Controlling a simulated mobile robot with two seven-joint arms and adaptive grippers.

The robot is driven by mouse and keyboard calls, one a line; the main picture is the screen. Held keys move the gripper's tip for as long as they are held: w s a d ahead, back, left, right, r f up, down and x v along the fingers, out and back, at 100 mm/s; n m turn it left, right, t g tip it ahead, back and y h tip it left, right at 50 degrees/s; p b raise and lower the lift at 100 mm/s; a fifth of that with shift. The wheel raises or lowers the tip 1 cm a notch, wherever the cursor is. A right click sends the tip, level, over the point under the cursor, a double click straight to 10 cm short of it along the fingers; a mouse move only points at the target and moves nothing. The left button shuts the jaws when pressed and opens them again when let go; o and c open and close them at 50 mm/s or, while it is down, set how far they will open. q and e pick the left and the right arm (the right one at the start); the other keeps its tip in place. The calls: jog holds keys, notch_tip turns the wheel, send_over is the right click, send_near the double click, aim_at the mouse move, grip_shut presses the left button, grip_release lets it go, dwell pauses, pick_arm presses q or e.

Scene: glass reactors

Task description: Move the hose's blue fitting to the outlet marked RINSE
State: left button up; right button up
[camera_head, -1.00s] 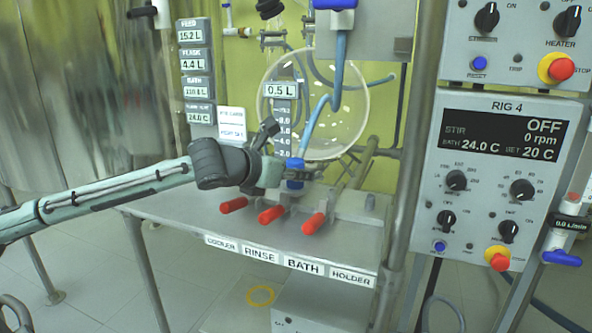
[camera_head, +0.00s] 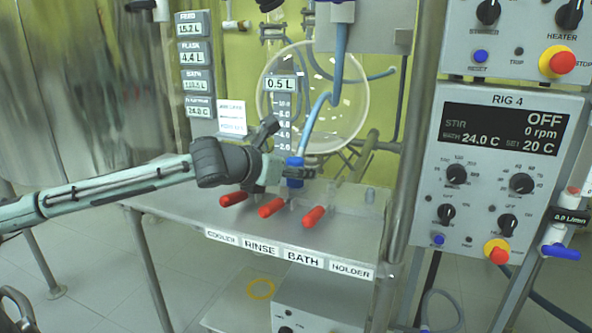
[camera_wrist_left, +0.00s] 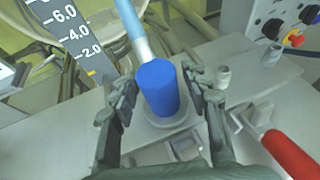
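The blue fitting (camera_head: 294,172) is on the lower end of a light blue hose (camera_head: 318,112). In the left wrist view the fitting (camera_wrist_left: 158,88) stands nearly upright between both fingers, over a round collar (camera_wrist_left: 168,118). Whether it is seated there I cannot tell. The label RINSE (camera_head: 260,247) is on the bench's front edge, with the middle red handle (camera_head: 271,207) behind it. The fitting is above and slightly right of that handle. My right gripper is not in view.
Red handles stand left (camera_head: 233,198) and right (camera_head: 313,216) of the middle one. A glass vessel (camera_head: 345,105) hangs behind. A metal post (camera_head: 402,170) and the RIG 4 panel (camera_head: 505,180) are at right. The bench's left end (camera_head: 165,203) is clear.

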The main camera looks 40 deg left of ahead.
pick_arm(q)
jog(key=shift+o, duration=0.3)
jog(key=shift+s+f, duration=0.1)
jog(key=shift+s+a, duration=0.1)
jog(key=shift+s, duration=0.5)
jog(key=v, duration=1.1)
jog(key=shift+w+r, duration=0.2)
jog(key=shift+r, duration=0.15)
